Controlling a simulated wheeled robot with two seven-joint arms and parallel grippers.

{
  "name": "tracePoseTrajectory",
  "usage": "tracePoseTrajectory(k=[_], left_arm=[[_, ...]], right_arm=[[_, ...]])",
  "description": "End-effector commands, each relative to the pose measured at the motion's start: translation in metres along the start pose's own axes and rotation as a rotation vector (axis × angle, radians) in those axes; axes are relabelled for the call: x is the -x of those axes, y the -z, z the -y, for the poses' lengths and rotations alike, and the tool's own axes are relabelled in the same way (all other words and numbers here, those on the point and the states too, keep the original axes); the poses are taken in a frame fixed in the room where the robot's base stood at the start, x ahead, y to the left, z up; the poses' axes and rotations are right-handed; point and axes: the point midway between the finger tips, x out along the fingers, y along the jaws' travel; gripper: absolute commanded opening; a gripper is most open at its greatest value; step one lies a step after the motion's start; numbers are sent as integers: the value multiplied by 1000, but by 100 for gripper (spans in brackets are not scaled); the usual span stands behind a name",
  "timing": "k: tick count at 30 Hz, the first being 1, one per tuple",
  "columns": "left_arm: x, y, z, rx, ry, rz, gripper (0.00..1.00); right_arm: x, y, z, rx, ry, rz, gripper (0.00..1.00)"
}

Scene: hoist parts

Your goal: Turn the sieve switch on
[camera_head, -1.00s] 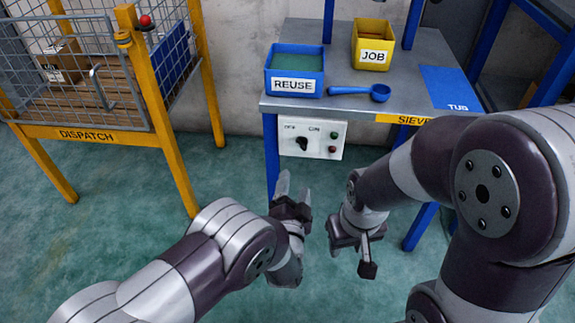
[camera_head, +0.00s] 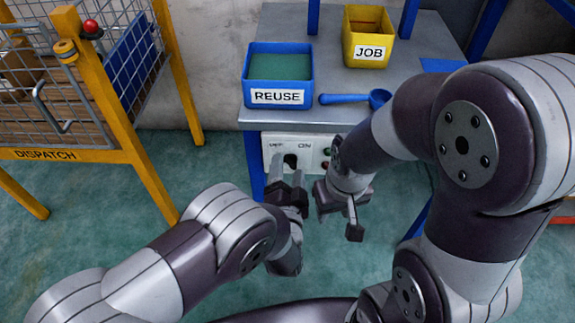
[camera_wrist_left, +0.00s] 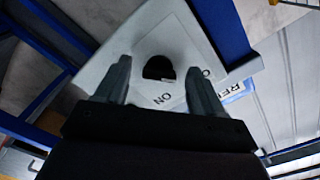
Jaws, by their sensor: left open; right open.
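The sieve switch is a black knob (camera_head: 291,160) on a white panel (camera_head: 272,142) under the front edge of the grey table. The panel is marked ON at its right, with a partly hidden label at its left. In the left wrist view the knob (camera_wrist_left: 159,67) sits between and beyond the fingertips. My left gripper (camera_head: 288,168) is open and empty, in front of the panel. I cannot tell whether it touches the knob. My right gripper (camera_head: 338,215) is open and empty, just right of the left one and lower.
A blue REUSE bin (camera_head: 279,78), a blue scoop (camera_head: 350,98) and a yellow JOB bin (camera_head: 368,38) stand on the grey table (camera_head: 430,45). The yellow-framed DISPATCH cage (camera_head: 125,135) is at left. Green floor (camera_head: 110,205) is clear between cage and table.

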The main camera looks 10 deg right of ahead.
Motion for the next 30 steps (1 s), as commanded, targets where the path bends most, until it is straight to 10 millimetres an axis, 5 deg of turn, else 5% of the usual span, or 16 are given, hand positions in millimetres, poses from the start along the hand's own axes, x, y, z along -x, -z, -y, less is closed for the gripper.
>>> tracePoseTrajectory(k=[3, 8, 9, 20, 30], left_arm=[[0, 0, 0, 0, 0, 0, 68], [0, 0, 0, 0, 0, 0, 16], [0, 0, 0, 0, 0, 0, 12], [0, 0, 0, 55, -1, 0, 12], [0, 1, -1, 309, -1, 0, 12]], right_arm=[[0, 0, 0, 0, 0, 0, 43], [0, 0, 0, 0, 0, 0, 43], [0, 0, 0, 0, 0, 0, 43], [2, 0, 0, 0, 0, 0, 43], [7, 1, 0, 0, 0, 0, 43]])
